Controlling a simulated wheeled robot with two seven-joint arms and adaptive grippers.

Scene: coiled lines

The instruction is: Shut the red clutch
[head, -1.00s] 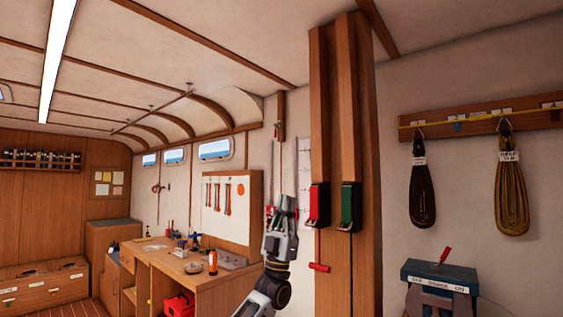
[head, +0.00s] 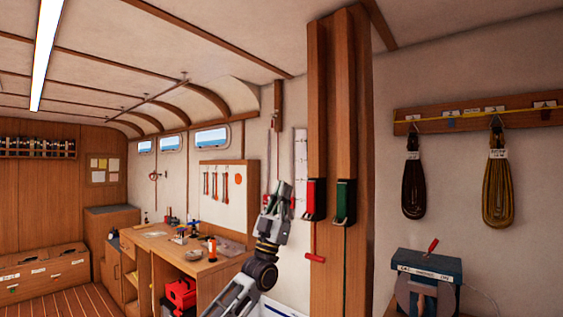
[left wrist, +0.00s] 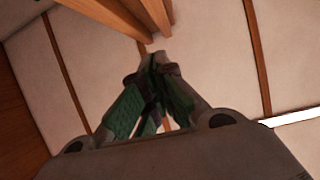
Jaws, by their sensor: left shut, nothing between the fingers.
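The red clutch (head: 315,196) is a red piece in a dark housing on the front of a wooden post, in the head view. Whether its lever stands open or shut is too small to tell. The green clutch (head: 345,201) sits just right of it. My left gripper (head: 281,186) is left of the red clutch in the head view, fingers pointing up, shut and empty. How far it is from the clutch in depth is unclear. In the left wrist view its green-padded fingers (left wrist: 158,62) meet at the tips, with no clutch seen there. My right gripper is not in view.
The wooden post (head: 334,100) rises to the ceiling. A red T-shaped handle (head: 315,257) is below the clutches. A workbench (head: 205,265) stands left of my arm. Coiled lines (head: 497,190) hang on the right wall above a blue-topped box (head: 428,264).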

